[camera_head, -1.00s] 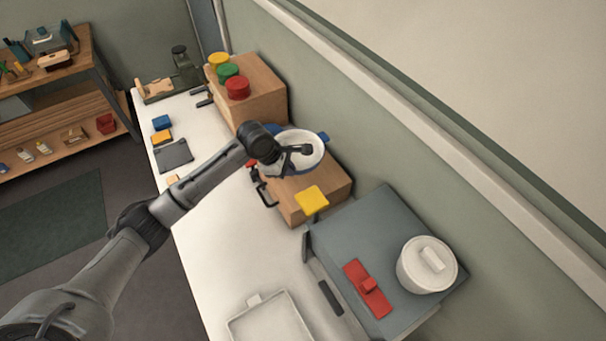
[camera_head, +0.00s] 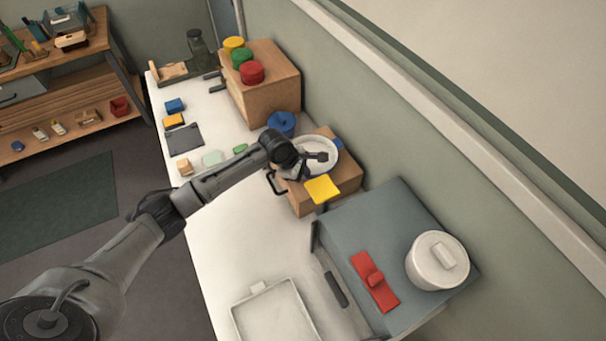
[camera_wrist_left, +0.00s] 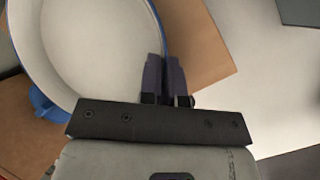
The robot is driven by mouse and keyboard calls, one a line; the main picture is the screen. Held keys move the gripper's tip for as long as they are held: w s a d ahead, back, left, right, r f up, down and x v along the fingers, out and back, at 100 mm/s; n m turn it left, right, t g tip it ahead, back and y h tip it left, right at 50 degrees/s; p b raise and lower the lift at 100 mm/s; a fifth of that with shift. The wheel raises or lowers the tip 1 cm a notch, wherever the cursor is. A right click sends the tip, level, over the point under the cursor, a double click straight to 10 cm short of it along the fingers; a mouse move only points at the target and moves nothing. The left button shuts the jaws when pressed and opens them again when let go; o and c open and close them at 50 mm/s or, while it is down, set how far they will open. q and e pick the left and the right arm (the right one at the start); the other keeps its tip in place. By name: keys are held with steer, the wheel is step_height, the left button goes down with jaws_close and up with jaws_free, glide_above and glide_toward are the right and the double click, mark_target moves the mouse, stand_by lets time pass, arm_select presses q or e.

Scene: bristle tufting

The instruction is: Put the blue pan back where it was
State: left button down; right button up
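The blue pan has a pale inside (camera_head: 318,153) and a blue rim and handle. In the head view it overlaps the top of the low wooden box (camera_head: 345,184); I cannot tell if it touches it. My left gripper (camera_head: 316,157) reaches over the pan's near side. In the left wrist view the two fingers (camera_wrist_left: 165,82) are close together around the rim of the pan (camera_wrist_left: 90,45), and a blue handle shows at the left. The gripper looks shut on the rim. My right gripper is in no view.
A blue round lidded thing (camera_head: 282,122) stands just behind the pan. A yellow square (camera_head: 322,188) is in front of it. A taller wooden box (camera_head: 270,95) carries round lids. A grey unit (camera_head: 390,235) holds a white pot (camera_head: 437,260).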

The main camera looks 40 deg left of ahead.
arm_select(q)
steer(key=shift+f, duration=0.3)
steer(key=c, duration=1.7)
jaws_free()
steer(key=shift+f, duration=0.15)
steer(key=o, duration=0.4)
steer(key=shift+p+v, duration=1)
steer(key=shift+v, duration=5.15)
